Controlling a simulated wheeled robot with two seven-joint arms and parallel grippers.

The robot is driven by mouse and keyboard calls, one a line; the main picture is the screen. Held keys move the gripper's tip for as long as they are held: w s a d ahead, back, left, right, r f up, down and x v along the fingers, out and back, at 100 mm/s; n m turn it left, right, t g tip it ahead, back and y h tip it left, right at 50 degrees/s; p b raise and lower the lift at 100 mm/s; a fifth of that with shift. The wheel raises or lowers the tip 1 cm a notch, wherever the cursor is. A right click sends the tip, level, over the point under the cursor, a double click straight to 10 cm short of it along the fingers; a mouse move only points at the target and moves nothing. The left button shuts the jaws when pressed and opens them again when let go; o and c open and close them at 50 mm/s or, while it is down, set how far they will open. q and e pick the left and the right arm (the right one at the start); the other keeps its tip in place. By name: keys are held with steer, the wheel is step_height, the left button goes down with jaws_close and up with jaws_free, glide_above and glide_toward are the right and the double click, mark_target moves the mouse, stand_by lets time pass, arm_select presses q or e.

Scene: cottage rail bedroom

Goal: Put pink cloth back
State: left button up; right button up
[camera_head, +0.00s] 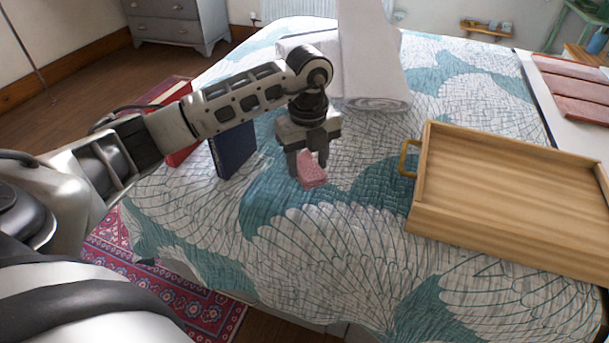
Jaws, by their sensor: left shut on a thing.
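The pink cloth (312,175) is a small folded piece on the patterned bedspread, left of the wooden tray. My left gripper (308,163) points down from above and is shut on the cloth, with its fingers covering part of it. The cloth is at or just above the bedspread; I cannot tell which. My right gripper is out of view.
A wooden tray (429,216) with a brass handle lies to the right. White rolled towels (372,70) are behind my gripper. A dark blue book (233,151) and a red book (178,152) stand at the left. The bedspread (330,240) in front is clear.

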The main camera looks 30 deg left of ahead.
mark_target(304, 186)
arm_select(q)
steer(key=shift+w+a+f, duration=0.2)
steer(key=shift+a+f, duration=0.1)
steer(key=shift+f, duration=0.15)
steer(key=shift+w+a+f, duration=0.2)
steer(key=shift+a+f, duration=0.05)
steer(key=shift+f, duration=0.2)
steer(key=f, duration=0.3)
steer(key=shift+w+a+f+b, duration=0.1)
steer(key=shift+a+f+b, duration=0.1)
steer(key=shift+a+b, duration=0.1)
steer(key=shift+d+f, duration=0.1)
steer(key=shift+f, duration=0.2)
steer(key=o, duration=0.9)
